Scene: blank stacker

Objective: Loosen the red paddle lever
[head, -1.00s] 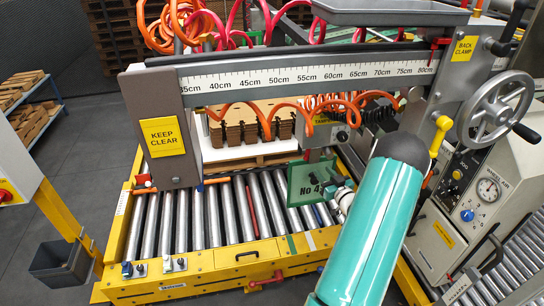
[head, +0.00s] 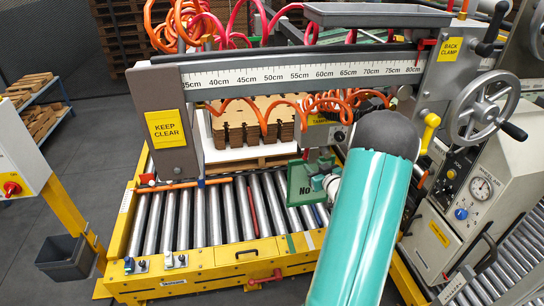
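Several red handles show, and I cannot tell for certain which is the paddle lever. One small red lever (head: 424,46) sits on the grey beam beside the yellow BACK CLAMP label (head: 452,48). Another red handle (head: 266,279) is low on the front of the yellow roller frame. A small red piece (head: 147,179) lies at the left end of the rollers. My gripper's fingers cannot be made out there. No contact with any red handle shows.
A grey beam with a centimetre scale (head: 300,74) crosses above the rollers (head: 215,215). Orange coiled hoses (head: 262,112) hang around it. A handwheel (head: 483,111) and gauge panel (head: 480,188) stand at right.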

